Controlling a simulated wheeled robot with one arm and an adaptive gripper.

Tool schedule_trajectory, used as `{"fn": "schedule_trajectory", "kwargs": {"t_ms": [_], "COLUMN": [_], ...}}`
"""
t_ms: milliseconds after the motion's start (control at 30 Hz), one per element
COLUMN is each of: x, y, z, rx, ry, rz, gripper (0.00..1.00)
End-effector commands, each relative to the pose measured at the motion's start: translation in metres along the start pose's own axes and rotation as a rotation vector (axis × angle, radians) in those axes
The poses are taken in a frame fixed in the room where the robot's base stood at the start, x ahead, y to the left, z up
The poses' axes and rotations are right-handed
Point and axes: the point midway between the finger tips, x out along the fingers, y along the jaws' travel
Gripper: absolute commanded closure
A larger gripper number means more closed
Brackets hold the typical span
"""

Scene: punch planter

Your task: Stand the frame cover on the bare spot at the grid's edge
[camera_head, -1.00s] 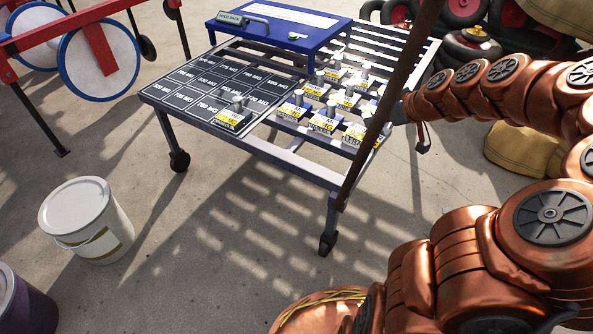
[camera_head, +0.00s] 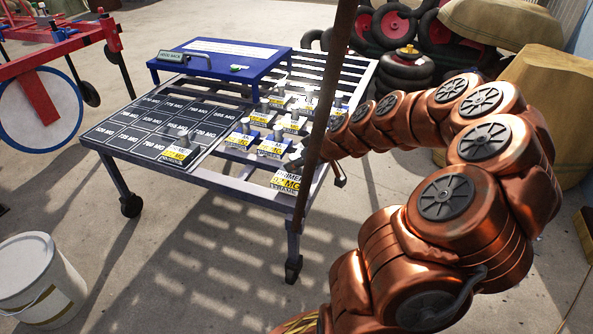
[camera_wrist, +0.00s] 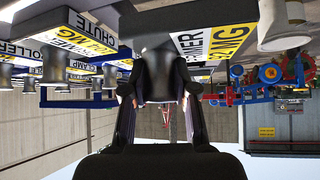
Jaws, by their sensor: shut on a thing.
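My gripper (camera_wrist: 160,100) is shut on the grey knob (camera_wrist: 160,82) of a dark block with a white and yellow label (camera_wrist: 213,42) in the wrist view. The label's name is hard to read; part of it reads "2 MG". In the head view this labelled block (camera_head: 286,181) is at the cart's near right corner, and my gripper is mostly hidden by a brown post. The grid of dark cells marked in MG (camera_head: 150,140) covers the cart's left side. One labelled block (camera_head: 181,152) stands on the grid's near right part. I cannot clearly pick out the bare spot.
Several other knobbed, labelled blocks (camera_head: 271,147) stand on blue strips right of the grid. A blue raised box (camera_head: 225,60) sits at the cart's back. The brown post (camera_head: 325,100) rises at the near right corner. A white bucket (camera_head: 38,283) stands on the floor at left.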

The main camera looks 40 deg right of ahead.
Motion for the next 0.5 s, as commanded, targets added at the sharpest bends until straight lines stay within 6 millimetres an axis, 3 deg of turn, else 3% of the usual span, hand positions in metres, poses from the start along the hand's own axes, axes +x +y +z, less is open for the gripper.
{"fn": "schedule_trajectory", "kwargs": {"t_ms": [133,500], "x": [0.0146,0.0167], "y": [0.0008,0.0006], "z": [0.0149,0.0166], "rx": [0.002,0.001], "ry": [0.0,0.001], "rz": [0.001,0.001], "gripper": [1.0,1.0]}}
